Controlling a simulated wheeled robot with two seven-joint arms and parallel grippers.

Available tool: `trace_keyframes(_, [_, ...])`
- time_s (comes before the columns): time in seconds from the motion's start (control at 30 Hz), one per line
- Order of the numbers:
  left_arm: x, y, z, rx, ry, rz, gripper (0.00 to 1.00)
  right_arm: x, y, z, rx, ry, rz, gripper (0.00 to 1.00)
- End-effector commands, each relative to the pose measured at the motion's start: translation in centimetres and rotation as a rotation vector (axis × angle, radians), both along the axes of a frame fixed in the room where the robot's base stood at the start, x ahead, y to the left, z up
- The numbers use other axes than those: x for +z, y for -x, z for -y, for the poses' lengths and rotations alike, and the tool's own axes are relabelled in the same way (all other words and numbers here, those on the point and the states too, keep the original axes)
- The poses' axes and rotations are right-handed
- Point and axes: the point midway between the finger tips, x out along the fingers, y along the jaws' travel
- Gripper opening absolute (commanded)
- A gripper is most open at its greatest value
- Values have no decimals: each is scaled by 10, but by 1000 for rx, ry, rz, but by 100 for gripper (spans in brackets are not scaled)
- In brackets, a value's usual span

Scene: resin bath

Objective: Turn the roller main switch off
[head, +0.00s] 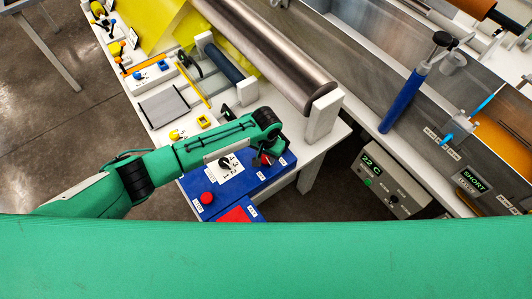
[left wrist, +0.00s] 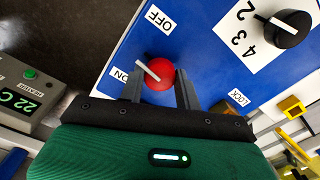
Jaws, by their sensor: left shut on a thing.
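The roller main switch is a red round knob (left wrist: 158,74) with a pale pointer, on a blue panel (left wrist: 205,72). My left gripper (left wrist: 160,84) has one finger on each side of the knob and is shut on it. The pointer aims up-left in the left wrist view, between the ON label (left wrist: 120,75) and the OFF label (left wrist: 159,19), closer to ON. In the head view my left gripper (head: 268,150) covers most of the red knob (head: 266,160) on the blue panel (head: 243,184). My right gripper is not in view.
A black numbered dial (left wrist: 287,29) and a LOCK label (left wrist: 238,97) share the panel. A red button (head: 207,198) sits at its left. A heater box (head: 385,182) reading 22 C stands to the right. A metal roller (head: 270,50) lies behind the arm.

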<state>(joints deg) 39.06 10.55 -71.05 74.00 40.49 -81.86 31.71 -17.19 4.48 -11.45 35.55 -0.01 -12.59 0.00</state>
Motion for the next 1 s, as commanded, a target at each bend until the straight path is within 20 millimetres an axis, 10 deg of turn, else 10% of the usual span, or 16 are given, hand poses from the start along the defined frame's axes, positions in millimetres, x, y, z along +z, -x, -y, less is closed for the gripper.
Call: trace_keyframes(1.0, [1, -2, 1, -726, 2, 3, 11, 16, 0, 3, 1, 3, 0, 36])
